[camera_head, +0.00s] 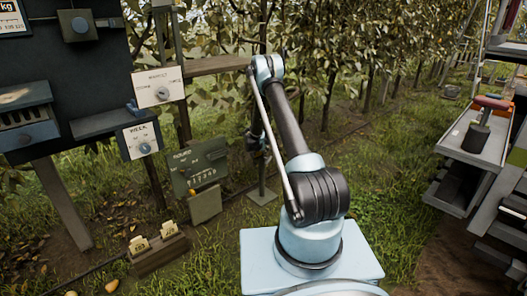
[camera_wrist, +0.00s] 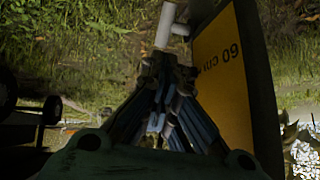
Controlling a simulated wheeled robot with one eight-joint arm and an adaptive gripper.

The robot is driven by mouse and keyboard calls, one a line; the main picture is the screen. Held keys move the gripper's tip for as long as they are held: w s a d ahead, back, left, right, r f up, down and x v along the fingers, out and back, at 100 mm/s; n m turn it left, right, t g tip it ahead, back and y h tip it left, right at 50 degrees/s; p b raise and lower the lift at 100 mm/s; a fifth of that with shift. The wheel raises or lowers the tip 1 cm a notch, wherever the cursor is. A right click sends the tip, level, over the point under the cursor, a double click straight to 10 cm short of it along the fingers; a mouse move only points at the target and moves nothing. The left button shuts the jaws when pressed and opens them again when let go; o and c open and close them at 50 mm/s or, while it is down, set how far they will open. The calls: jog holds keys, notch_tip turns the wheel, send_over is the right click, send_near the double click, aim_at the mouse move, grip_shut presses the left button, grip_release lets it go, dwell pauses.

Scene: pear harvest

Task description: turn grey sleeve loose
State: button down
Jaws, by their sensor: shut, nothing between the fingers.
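My gripper (camera_wrist: 165,66) is shut, its fingers together in the wrist view. A pale grey tube (camera_wrist: 164,24) with a short side stub (camera_wrist: 181,29) stands just beyond the fingertips. Nothing shows between the fingers, and I cannot tell whether they touch the tube or whether it is the grey sleeve. In the head view my gripper (camera_head: 256,141) hangs partly behind my arm, right of a green numbered box (camera_head: 199,162). No grey sleeve can be made out clearly there.
A dark panel with a yellow "60 cm" face (camera_wrist: 222,72) stands close right of my gripper. A dark board (camera_head: 91,82) with dials and boxes is at left. A wooden block with tags (camera_head: 158,254) lies on the grass. A cart with trays (camera_head: 468,150) stands at right.

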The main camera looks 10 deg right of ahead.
aim_at(271, 157)
jog(key=x, duration=0.7)
jog(key=shift+w+d+f, duration=0.1)
jog(key=shift+f, duration=0.05)
jog(key=shift+w+d+f, duration=0.1)
jog(key=shift+w+d, duration=0.3)
jog(key=shift+d, duration=0.1)
jog(key=shift+s+a, duration=0.15)
jog(key=shift+s+a, duration=0.35)
jog(key=shift+a, duration=0.15)
